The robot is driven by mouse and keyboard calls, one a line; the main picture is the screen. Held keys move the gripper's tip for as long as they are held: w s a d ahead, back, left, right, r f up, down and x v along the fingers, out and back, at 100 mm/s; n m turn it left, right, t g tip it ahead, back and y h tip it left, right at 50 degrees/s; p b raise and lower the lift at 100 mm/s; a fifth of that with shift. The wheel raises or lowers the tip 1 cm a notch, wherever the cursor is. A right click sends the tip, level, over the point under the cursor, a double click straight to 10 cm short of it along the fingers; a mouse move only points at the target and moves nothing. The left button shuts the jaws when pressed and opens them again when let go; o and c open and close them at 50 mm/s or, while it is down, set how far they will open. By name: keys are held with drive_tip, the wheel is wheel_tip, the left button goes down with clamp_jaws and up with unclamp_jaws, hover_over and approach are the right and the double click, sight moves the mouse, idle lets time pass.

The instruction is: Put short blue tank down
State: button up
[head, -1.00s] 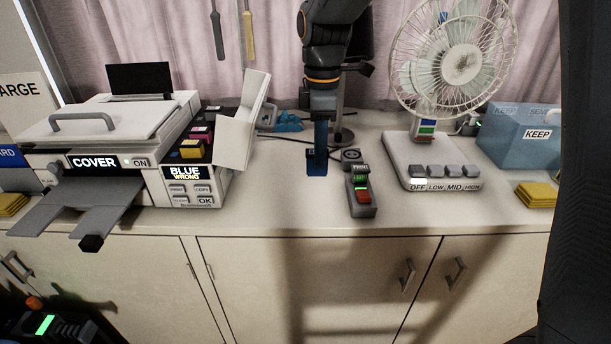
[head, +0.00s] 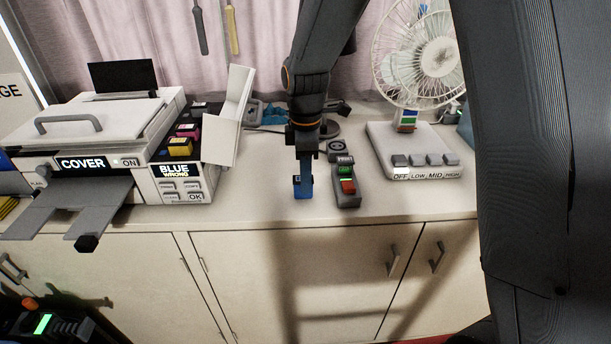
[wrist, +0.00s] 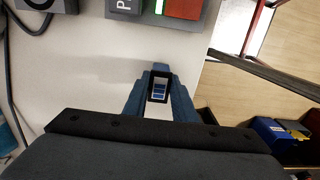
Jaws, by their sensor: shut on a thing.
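My gripper (head: 304,184) points down over the front part of the counter, left of the box with green and red buttons. It is shut on a small blue tank (head: 302,194), low at the counter surface; I cannot tell whether the tank touches it. In the wrist view the blue tank (wrist: 159,91) shows between the two blue fingers of my gripper (wrist: 160,98), near the counter's front edge. The fingers hide much of the tank. The printer (head: 100,125) stands at the left with its side flap up, its small screen reading BLUE WRONG.
Yellow, magenta and black tanks (head: 182,147) sit in the printer's open bay. The button box (head: 346,186) is close on the right of my gripper. A fan (head: 412,150) stands further right. Bare counter (head: 250,190) lies between printer and gripper.

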drive_tip(key=shift+f, duration=0.1)
drive_tip(key=o, duration=1)
drive_tip(key=shift+o, duration=0.2)
wheel_tip(320, 180, up, 12)
drive_tip(key=b, duration=0.4)
drive_tip(key=s+d+f+m+t, duration=0.1)
drive_tip(key=s+d+f+m, duration=1.1)
drive_tip(key=m, duration=0.5)
drive_tip(key=s+d, duration=0.2)
drive_tip(key=s, duration=0.1)
drive_tip(key=shift+f+m+t, duration=0.3)
drive_tip(key=shift+f, duration=0.05)
